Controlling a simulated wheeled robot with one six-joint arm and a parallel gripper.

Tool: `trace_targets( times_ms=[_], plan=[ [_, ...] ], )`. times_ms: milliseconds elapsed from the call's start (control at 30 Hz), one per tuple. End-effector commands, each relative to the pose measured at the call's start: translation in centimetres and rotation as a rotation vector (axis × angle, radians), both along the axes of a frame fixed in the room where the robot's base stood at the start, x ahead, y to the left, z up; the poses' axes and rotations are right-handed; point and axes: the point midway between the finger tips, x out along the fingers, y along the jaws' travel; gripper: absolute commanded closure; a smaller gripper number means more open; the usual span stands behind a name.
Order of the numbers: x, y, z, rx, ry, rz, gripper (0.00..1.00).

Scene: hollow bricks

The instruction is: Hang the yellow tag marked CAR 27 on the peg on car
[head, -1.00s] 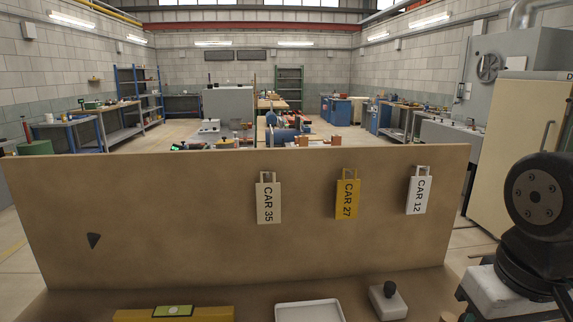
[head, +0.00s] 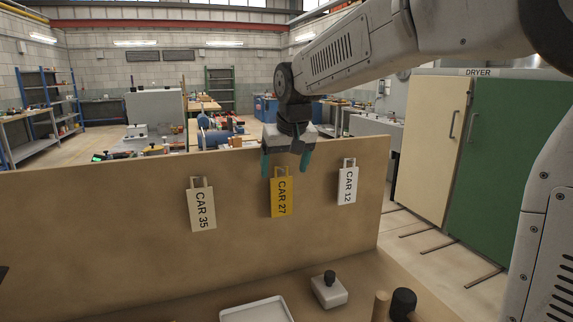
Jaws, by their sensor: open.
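The yellow tag marked CAR 27 (head: 281,196) hangs upright against the tan upright board (head: 130,215), its handle loop at the top. My gripper (head: 285,166) is open and empty, pointing down at the board's top edge. Its two teal fingers show to the left and right of the yellow tag's handle, the left one closer. I cannot tell whether they are level with it in depth or touching. What the tags hang from is too small to make out. I cannot make out a car or a peg on one.
Cream tag CAR 35 (head: 201,208) hangs left of the yellow tag, white tag CAR 12 (head: 348,184) right. Below are a white tray (head: 256,311), a white block with black knob (head: 329,290), a wooden cylinder (head: 381,306) and a dark cylinder (head: 403,303). The board's left part is bare.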

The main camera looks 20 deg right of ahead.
Motion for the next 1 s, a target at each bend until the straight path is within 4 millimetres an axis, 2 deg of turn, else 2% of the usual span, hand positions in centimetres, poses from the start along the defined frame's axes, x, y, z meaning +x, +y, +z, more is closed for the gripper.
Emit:
trace_targets(
  times_ms=[300,500,867,900,1000],
  plan=[
    [1.7,-0.1,-4.2,0.000,0.003,-0.002,0.20],
    [2.6,-0.1,-6.3,0.000,0.001,-0.002,0.20],
    [2.9,-0.1,-6.9,0.000,0.000,-0.001,0.20],
    [2.9,-0.1,-6.9,0.000,0.000,-0.001,0.23],
    [2.9,-0.1,-6.9,0.000,0.000,-0.001,0.51]
  ],
)
